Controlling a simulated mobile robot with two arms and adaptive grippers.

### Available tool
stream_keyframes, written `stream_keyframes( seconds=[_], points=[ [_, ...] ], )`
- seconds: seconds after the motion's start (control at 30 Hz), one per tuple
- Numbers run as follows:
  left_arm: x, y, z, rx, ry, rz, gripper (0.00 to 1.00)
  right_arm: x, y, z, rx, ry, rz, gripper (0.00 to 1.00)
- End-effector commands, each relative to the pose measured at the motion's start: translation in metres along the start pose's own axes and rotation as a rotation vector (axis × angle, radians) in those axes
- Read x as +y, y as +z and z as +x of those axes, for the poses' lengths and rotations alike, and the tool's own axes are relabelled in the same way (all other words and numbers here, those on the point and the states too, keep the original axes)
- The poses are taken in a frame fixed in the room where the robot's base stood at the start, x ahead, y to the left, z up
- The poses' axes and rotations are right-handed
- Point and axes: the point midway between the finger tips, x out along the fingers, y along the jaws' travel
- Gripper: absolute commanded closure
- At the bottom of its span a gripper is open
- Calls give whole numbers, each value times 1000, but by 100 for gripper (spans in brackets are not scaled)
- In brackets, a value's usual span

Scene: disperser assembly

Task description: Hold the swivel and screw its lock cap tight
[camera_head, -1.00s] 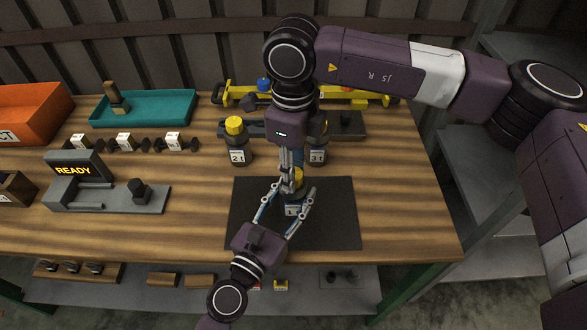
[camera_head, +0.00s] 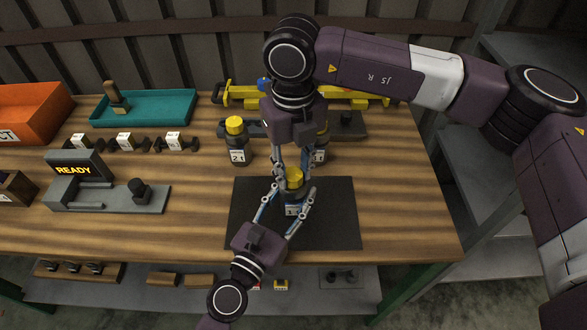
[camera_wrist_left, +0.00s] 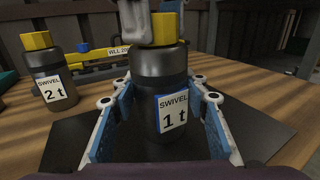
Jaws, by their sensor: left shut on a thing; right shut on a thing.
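The swivel marked 1 t (camera_head: 291,210) stands upright on the dark mat (camera_head: 335,225); its dark body also shows in the left wrist view (camera_wrist_left: 158,70). My left gripper (camera_head: 293,196) is shut around the body from the front, one finger on each side. The yellow lock cap (camera_head: 294,179) sits on top of the swivel, also seen in the left wrist view (camera_wrist_left: 158,30). My right gripper (camera_head: 292,172) points down from above and is shut on the cap. How tight the cap is on its thread cannot be told.
A yellow beam (camera_head: 240,92) lies behind. A grey fixture reading READY (camera_head: 110,198) stands left. The mat's right side is clear.

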Motion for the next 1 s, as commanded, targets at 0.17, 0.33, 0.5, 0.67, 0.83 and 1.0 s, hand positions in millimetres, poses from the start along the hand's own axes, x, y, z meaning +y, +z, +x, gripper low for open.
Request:
stream_keyframes(
  seconds=[0.17, 0.33, 0.5, 0.67, 0.83, 1.0],
  points=[
    [-2, -1, 0, 2, -4, 0, 99, -1, 2, -1, -7, -1, 36, 96],
    [-2, -1, 0, 2, -4, 0, 99, -1, 2, -1, -7, -1, 46, 96],
    [-2, -1, 0, 2, -4, 0, 99, -1, 2, -1, -7, -1, 47, 96],
    [-2, -1, 0, 2, -4, -1, 99, -1, 2, -1, -8, -1, 46, 66],
    [-2, -1, 0, 2, -3, -1, 99, -1, 2, -1, -5, -1, 44, 54],
    [-1, -1, 0, 2, -3, -1, 99, -1, 1, 0, -3, -1, 42, 54]
  ],
)
